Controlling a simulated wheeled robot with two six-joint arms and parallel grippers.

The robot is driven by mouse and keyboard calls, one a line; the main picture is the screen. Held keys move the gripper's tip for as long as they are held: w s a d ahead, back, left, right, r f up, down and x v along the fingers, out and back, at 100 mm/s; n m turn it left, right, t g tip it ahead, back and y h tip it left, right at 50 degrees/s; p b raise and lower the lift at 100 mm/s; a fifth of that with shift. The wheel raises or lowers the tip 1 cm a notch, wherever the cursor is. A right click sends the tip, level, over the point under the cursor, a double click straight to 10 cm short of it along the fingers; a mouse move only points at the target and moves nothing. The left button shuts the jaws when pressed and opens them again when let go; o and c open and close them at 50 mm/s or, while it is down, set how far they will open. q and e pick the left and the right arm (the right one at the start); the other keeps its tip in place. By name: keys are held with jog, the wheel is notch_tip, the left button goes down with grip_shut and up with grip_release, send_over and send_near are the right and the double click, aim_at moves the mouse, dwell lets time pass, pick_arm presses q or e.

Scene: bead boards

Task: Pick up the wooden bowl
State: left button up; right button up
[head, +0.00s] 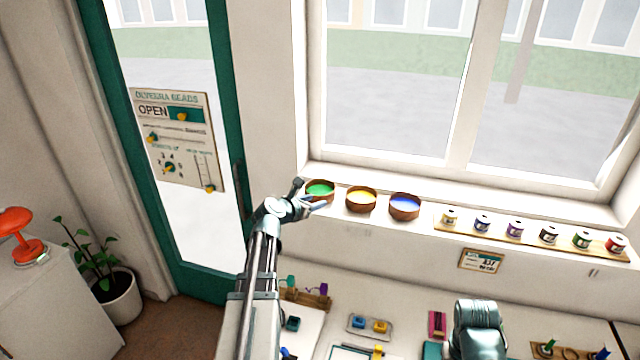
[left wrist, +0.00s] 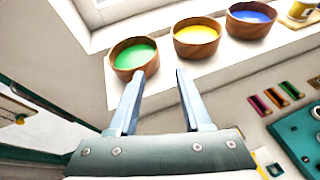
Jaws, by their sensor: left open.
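Three wooden bowls stand in a row on the white windowsill. The left bowl (head: 320,190) holds green, the middle bowl (head: 361,199) yellow and the right bowl (head: 405,206) blue. My left gripper (head: 308,198) is at the left bowl, its fingers apart and nothing between them. In the left wrist view the fingers (left wrist: 155,100) point toward the sill, with the green-filled bowl (left wrist: 134,58) just beyond the left fingertip. The yellow-filled bowl (left wrist: 197,38) and blue-filled bowl (left wrist: 251,19) are further right. Whether a finger touches the green-filled bowl, I cannot tell. My right gripper is not seen.
A wooden strip with several small labelled pots (head: 515,230) lies along the sill to the right. The window (head: 400,80) is behind the bowls, and a green-framed door (head: 225,110) is at left. A worktable with trays (head: 370,326) lies below the sill.

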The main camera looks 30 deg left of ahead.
pick_arm(q)
jog(key=b, duration=0.3)
send_near(332, 198)
jog(key=w, duration=0.4)
jog(key=shift+w+a, duration=0.15)
jog(key=shift+a, duration=0.15)
jog(key=shift+w+n, duration=0.3)
jog(key=shift+w, duration=0.05)
jog(key=b+x, duration=0.2)
jog(key=x, duration=0.3)
jog(key=shift+w+d+f, duration=0.1)
jog(key=shift+w+d, duration=0.05)
grip_shut()
